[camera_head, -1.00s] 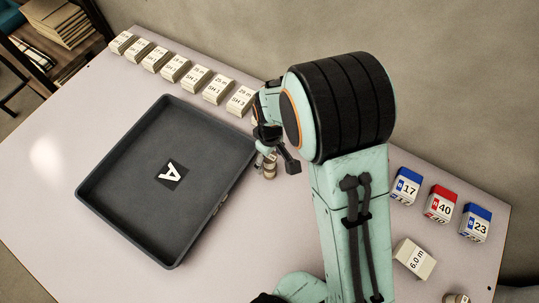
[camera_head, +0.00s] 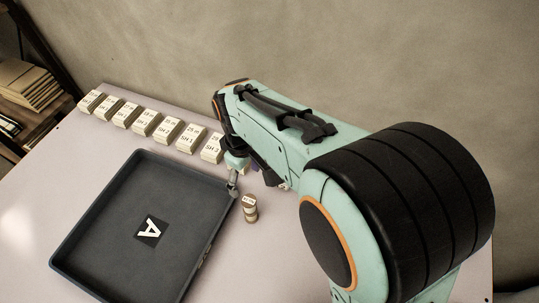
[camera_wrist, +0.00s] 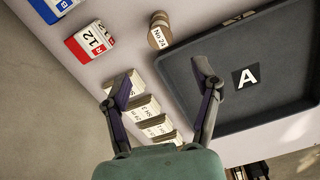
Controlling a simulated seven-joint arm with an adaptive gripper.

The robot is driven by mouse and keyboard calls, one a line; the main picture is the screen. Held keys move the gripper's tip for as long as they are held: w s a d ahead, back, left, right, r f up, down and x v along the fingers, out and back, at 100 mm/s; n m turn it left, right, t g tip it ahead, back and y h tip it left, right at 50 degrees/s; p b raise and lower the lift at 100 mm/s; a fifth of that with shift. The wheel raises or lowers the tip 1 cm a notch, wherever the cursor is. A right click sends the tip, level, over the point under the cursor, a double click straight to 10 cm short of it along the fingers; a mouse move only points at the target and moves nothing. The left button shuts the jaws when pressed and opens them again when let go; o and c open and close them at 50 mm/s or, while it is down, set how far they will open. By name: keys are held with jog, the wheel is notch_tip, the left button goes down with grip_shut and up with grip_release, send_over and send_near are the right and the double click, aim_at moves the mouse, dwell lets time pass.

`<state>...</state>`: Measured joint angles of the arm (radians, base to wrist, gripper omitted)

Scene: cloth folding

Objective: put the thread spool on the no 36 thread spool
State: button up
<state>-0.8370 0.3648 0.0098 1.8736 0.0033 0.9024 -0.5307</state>
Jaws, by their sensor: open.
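A small tan spool stack (camera_head: 250,212) stands upright on the table just right of the dark tray. It looks like one spool on top of another. In the wrist view the spool stack (camera_wrist: 159,27) shows a white label that seems to read "No 24"; no label reading 36 is legible. My gripper (camera_head: 251,183) is behind and above the stack, apart from it. In the wrist view my gripper (camera_wrist: 160,82) has its fingers spread wide with nothing between them. The stack lies beyond the fingertips. My arm hides the table's right side.
The dark tray (camera_head: 75,245) marked A fills the table's left front. A row of white labelled boxes (camera_head: 144,123) lines the back edge. The wrist view shows a red box (camera_wrist: 90,42) marked 12 and a blue box (camera_wrist: 58,5).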

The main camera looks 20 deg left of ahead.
jog(key=s+d+r+m, duration=0.1)
jog(key=d+r+m, duration=0.25)
jog(key=d, duration=0.55)
jog(key=s+d+r+m, duration=0.1)
jog(key=d+r+m, duration=0.25)
jog(key=d, duration=0.45)
jog(key=s+d+f+m, duration=0.1)
jog(key=s+d+m, duration=0.6)
jog(key=s+d, duration=0.1)
jog(key=shift+s+d+m+y, duration=0.3)
jog(key=shift+s+y, duration=0.1)
jog(key=shift+s, duration=0.3)
